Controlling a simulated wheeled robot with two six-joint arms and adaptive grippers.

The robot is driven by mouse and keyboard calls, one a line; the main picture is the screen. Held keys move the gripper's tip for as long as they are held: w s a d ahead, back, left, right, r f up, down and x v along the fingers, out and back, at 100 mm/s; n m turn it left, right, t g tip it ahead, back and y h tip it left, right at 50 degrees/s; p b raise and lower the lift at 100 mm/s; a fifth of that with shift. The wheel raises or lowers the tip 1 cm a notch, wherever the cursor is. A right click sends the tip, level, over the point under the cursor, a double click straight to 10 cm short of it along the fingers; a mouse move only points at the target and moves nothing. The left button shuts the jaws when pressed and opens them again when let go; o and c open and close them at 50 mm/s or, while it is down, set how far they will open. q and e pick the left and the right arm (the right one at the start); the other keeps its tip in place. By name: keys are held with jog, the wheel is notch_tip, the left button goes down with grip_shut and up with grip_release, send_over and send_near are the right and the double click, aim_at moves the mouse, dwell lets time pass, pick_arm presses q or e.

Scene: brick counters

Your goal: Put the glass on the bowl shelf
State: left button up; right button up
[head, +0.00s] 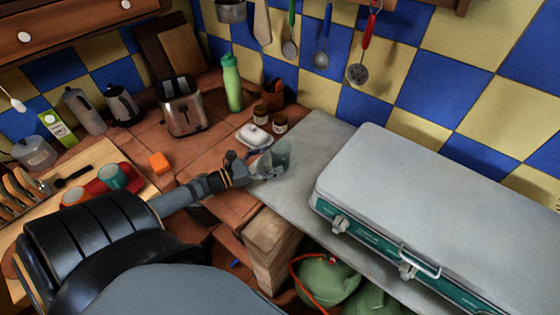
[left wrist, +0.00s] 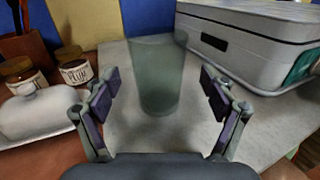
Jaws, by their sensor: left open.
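The glass (head: 273,158) is a clear, greyish-green tumbler near the left end of the grey counter slab. In the left wrist view the glass (left wrist: 156,75) stands upright between the two fingers and a little beyond them. My left gripper (head: 262,166) is open, with one finger on each side of the glass; in the left wrist view the open fingers (left wrist: 160,92) show a gap to the glass on both sides. My right gripper is not in view. I cannot make out a bowl shelf for certain.
A large closed grey-and-teal case (head: 440,210) lies right of the glass. A white butter dish (head: 254,135) and two jars (head: 280,124) stand close behind on the left. A toaster (head: 183,107), green bottle (head: 232,82) and cups on a red tray (head: 95,190) are further left.

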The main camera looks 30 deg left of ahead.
aim_at(272, 158)
pick_arm(q)
jog(key=b+x, duration=0.1)
jog(key=x, duration=0.3)
jog(key=shift+w+f, duration=0.15)
jog(key=shift+f, duration=0.05)
jog(key=shift+a, duration=0.1)
jog(key=shift+c, duration=0.3)
jog(key=shift+c, duration=1.2)
jog(key=c, duration=1.1)
